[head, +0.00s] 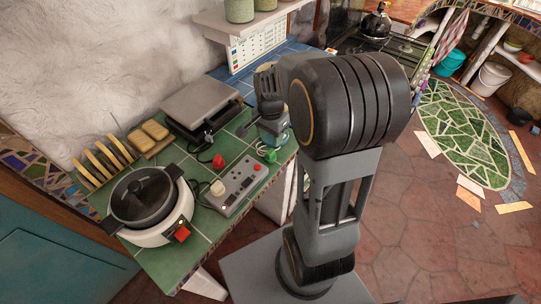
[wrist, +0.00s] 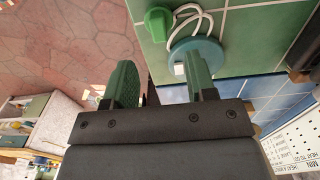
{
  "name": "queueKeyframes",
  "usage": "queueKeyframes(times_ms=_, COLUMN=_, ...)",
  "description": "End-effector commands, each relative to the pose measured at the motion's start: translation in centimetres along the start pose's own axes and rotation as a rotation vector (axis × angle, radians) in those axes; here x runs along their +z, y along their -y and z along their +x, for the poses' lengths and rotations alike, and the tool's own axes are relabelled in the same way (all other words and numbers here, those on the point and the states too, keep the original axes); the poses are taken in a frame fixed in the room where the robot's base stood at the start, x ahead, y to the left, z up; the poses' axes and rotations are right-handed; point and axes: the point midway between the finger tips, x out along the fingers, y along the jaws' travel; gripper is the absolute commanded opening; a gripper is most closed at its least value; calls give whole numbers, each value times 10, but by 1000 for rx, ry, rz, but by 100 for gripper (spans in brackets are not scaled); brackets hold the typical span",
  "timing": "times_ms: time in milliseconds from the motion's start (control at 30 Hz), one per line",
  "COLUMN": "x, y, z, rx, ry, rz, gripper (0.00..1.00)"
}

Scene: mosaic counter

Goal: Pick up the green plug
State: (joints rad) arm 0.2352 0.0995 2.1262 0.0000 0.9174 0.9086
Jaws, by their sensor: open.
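The green plug (head: 268,154) lies near the right edge of the green-tiled counter, beside a blue-grey appliance (head: 275,135). In the wrist view the green plug (wrist: 158,23) is at the top, with a white cord curling from it by a round blue object (wrist: 194,53). My gripper (wrist: 160,78) is open, its two green-padded fingers spread, with nothing seen between them. The plug appears beyond the fingertips, apart from them. In the head view my arm partly hides my gripper (head: 270,112) above the counter.
A control box (head: 238,186) with red buttons, a white pot cooker (head: 160,222), a grey press (head: 201,103) and a toast rack (head: 103,162) stand to the left on the counter. Its right edge drops to the reddish floor (head: 415,230). Blue tiles lie behind.

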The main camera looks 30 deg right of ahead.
Motion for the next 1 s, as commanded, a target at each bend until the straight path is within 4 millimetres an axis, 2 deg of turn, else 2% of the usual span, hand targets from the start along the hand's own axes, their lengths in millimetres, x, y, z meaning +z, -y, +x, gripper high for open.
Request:
queueKeyframes(times_ms=133, x=0, y=0, z=20, rx=2, ry=2, rz=0, gripper=51)
queueKeyframes(times_ms=433, x=0, y=-1, z=38, rx=2, ry=1, rz=-1, gripper=51)
queueKeyframes(times_ms=700, x=2, y=-2, z=73, rx=1, ry=1, rz=-1, gripper=51)
queueKeyframes(times_ms=1000, x=1, y=-1, z=82, rx=-2, ry=-1, rz=-1, gripper=51)
